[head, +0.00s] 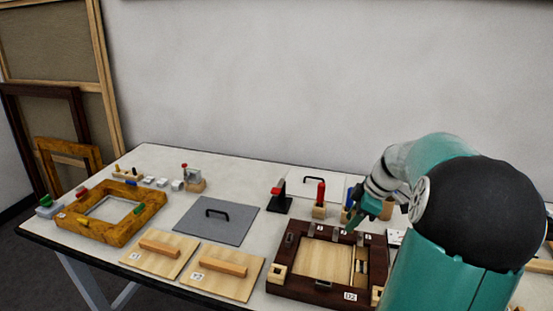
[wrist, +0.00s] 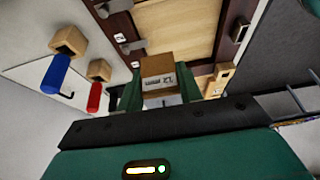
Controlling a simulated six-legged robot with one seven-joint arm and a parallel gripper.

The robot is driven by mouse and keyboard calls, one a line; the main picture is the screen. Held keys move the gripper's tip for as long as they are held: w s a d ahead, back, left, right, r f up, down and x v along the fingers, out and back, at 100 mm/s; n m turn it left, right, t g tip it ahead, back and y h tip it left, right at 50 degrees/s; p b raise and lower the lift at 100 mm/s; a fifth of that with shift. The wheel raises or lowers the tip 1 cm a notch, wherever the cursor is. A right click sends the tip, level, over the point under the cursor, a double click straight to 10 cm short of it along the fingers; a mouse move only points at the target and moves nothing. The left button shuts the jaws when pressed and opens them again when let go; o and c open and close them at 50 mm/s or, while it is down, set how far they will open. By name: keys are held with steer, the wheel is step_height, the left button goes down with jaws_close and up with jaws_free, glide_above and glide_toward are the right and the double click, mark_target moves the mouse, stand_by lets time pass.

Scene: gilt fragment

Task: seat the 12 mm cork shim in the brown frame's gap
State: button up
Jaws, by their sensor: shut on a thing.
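My gripper (wrist: 158,88) is shut on a small brown cork shim (wrist: 157,68) with a printed label, held between the green fingers in the wrist view. In the head view my gripper (head: 357,217) is over the back edge of the dark brown frame (head: 284,262), labelled D2; the shim cannot be made out there. The frame lies flat around a pale wood panel (head: 326,260). A narrow strip with small pieces (head: 361,267) runs along the panel's right side. In the wrist view the frame (wrist: 120,24) is beyond the shim. Whether the shim touches it is unclear.
Red-handled (head: 320,196) and blue-handled tools (wrist: 55,74) stand behind the frame. A grey panel with a black handle (head: 213,225) and two wooden boards (head: 160,252) lie to the left. A gilt frame (head: 88,231) is at far left. My arm hides the right side.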

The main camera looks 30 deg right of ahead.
steer(key=shift+a, duration=0.1)
steer(key=w+a+f+m, duration=0.2)
steer(key=w+a+f, duration=0.2)
steer(key=w+a, duration=1)
steer(key=w+a+m, duration=0.1)
steer(key=a, duration=0.6)
steer(key=w+a+f+m+h, duration=0.1)
steer(key=w+a, duration=0.1)
steer(key=a, duration=0.5)
steer(key=w+a+f+t, duration=0.1)
steer(key=a, duration=0.6)
steer(key=shift+w+a+f+m, duration=0.2)
steer(key=shift+w+a+m, duration=0.05)
steer(key=shift+m, duration=0.15)
steer(key=shift+a+h, duration=0.1)
steer(key=shift+h, duration=0.2)
steer(key=m, duration=0.1)
steer(key=m+h, duration=0.1)
steer(key=shift+s+f+m, duration=0.15)
steer(key=shift+m, duration=0.25)
steer(key=m+h, duration=0.1)
steer(key=m, duration=0.3)
steer(key=shift+h, duration=0.3)
